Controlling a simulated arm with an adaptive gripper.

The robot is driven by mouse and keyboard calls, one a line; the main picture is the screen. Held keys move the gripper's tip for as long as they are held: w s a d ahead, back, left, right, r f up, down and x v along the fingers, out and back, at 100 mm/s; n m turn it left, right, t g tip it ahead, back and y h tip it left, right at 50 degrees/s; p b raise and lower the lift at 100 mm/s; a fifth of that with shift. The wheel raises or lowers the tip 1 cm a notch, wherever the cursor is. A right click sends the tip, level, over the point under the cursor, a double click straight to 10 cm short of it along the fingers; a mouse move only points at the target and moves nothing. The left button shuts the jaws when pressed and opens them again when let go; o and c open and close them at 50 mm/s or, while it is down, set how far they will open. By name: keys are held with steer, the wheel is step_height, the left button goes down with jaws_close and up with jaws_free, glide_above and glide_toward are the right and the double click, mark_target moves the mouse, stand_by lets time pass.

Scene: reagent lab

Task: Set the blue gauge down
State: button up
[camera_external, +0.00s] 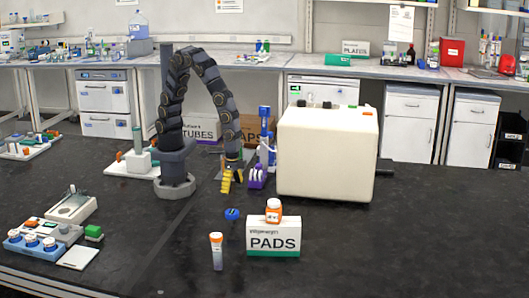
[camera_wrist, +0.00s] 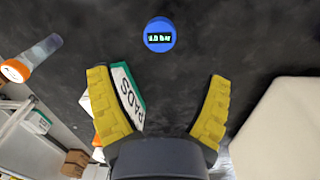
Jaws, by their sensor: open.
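The blue gauge (camera_external: 232,214) is small and round with a dark stem below it. It is on the black bench, left of the PADS box. In the wrist view, the gauge (camera_wrist: 160,34) shows a "1.0 bar" readout, centred beyond the fingertips. My gripper (camera_external: 227,186) has yellow fingers and hangs low behind the gauge, beside the cream box. In the wrist view, my gripper (camera_wrist: 158,80) is open, with nothing between its fingers and the gauge apart from them.
An orange-capped tube (camera_external: 216,252) stands in front of the gauge. A large cream box (camera_external: 327,155) and a purple-based stand (camera_external: 258,176) are right of my gripper. Bare bench lies left of the gauge.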

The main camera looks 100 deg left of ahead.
steer(key=s+a+r+n, duration=0.1)
steer(key=s+a+r, duration=0.4)
steer(key=a+r, duration=0.25)
steer(key=s+a+r, duration=0.5)
steer(key=a+r, duration=0.2)
steer(key=a, duration=0.1)
steer(key=s+a+r+g, duration=0.1)
steer(key=s+a+r, duration=0.1)
steer(key=s+a, duration=0.3)
steer(key=s, duration=0.3)
steer(key=shift+s+a+r+n+g+y, duration=0.2)
steer(key=shift+s+r+n+g+y, duration=0.1)
steer(key=shift+s+n+y, duration=0.1)
steer(key=shift+w, duration=0.1)
